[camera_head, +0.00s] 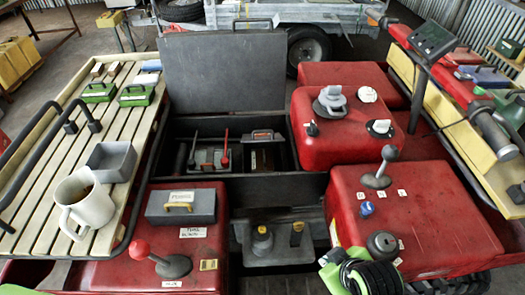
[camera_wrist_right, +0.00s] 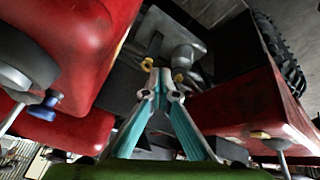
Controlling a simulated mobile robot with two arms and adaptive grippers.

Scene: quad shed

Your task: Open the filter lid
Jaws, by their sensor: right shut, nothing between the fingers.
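No part is clearly marked as the filter lid at this size. A grey housing (camera_head: 280,245) with two yellow-topped fittings sits low in the gap between the red bodies; it also shows in the right wrist view (camera_wrist_right: 182,55). A grey lidded box (camera_head: 180,206) with a yellow handle and a small label stands on the front left red body. My right gripper (camera_head: 328,260) is at the lower right of the housing. In the right wrist view its teal fingers (camera_wrist_right: 163,82) meet at the tips, empty, in front of the housing; contact cannot be told. My left gripper is not in view.
Red bodies with knobs and levers (camera_head: 388,153) flank the gap. A red-knobbed lever (camera_head: 141,250) stands front left. A slatted rack (camera_head: 60,155) holds a mug (camera_head: 86,203), a grey tray (camera_head: 112,160) and green boxes. A large dark lid (camera_head: 220,75) stands open behind.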

